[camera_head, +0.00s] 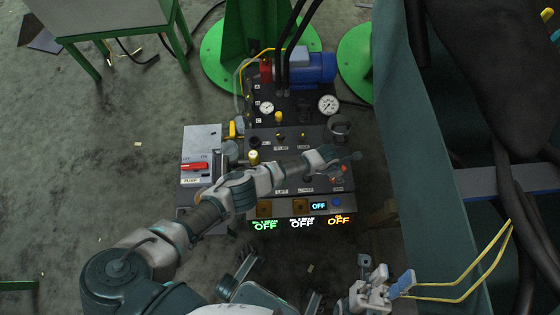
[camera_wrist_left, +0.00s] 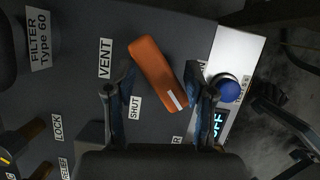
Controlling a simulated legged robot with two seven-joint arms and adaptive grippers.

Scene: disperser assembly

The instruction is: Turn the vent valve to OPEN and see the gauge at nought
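Contact cannot be told. In the head view my left gripper (camera_head: 341,162) is over the panel's right side and partly hides the valve. A larger white gauge (camera_head: 328,104) and a smaller one (camera_head: 266,107) are at the back; their readings are too small to tell. My right gripper (camera_head: 374,287) is at the lower right, away from the panel.
A red pump switch (camera_head: 195,166) is left of the panel. Lit OFF displays (camera_head: 302,223) line its front edge. A blue button (camera_wrist_left: 229,90) is beside the handle. A blue motor (camera_head: 312,68) stands behind.

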